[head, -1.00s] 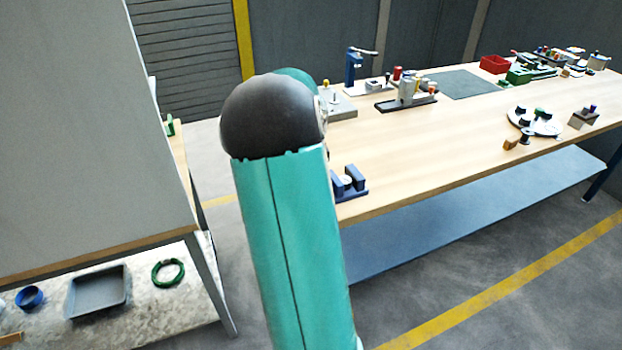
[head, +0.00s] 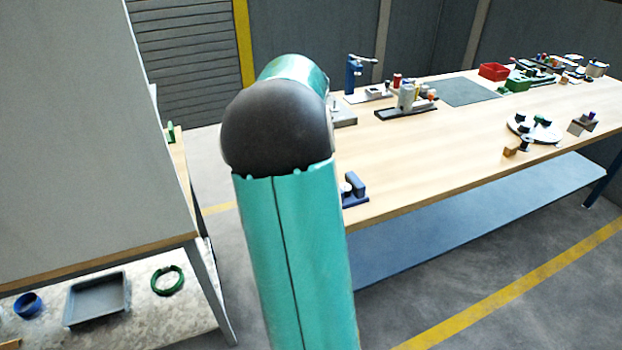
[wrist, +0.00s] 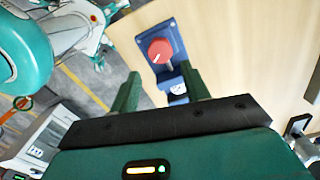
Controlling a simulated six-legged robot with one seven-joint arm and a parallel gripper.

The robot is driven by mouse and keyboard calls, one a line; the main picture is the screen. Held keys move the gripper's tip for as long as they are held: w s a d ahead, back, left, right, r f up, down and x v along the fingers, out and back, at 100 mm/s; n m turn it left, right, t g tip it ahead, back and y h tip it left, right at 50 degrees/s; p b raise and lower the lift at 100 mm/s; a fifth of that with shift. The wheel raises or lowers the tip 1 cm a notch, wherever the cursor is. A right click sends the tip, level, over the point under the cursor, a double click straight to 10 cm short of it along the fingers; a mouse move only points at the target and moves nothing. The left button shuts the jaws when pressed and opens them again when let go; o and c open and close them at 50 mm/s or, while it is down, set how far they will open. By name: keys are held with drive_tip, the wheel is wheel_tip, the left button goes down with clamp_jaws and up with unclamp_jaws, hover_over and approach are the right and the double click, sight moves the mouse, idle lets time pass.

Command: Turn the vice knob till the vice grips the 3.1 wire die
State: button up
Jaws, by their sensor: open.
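The blue vice (head: 357,186) stands at the near left edge of the long wooden bench, partly hidden by my arm in the head view. In the wrist view, the blue vice body (wrist: 176,75) shows with its round red knob (wrist: 160,50), which bears a pale mark. A small pale piece (wrist: 178,89), perhaps the 3.1 wire die, sits in the vice; its contact with the jaws cannot be made out. My gripper (wrist: 160,71) is open and empty. Its two green fingers point toward the vice, with the knob beyond and between the tips, apart from them.
Farther along the bench (head: 430,165) stand a blue press (head: 354,74), a grey fixture (head: 407,99), a red bin (head: 494,71) and a round white plate (head: 535,129). The bench top around the vice is bare. A grey panel over a side table (head: 150,320) is at left.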

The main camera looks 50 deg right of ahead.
wheel_tip(320, 180, up, 6)
drive_tip(key=shift+f, duration=0.1)
idle(0.6)
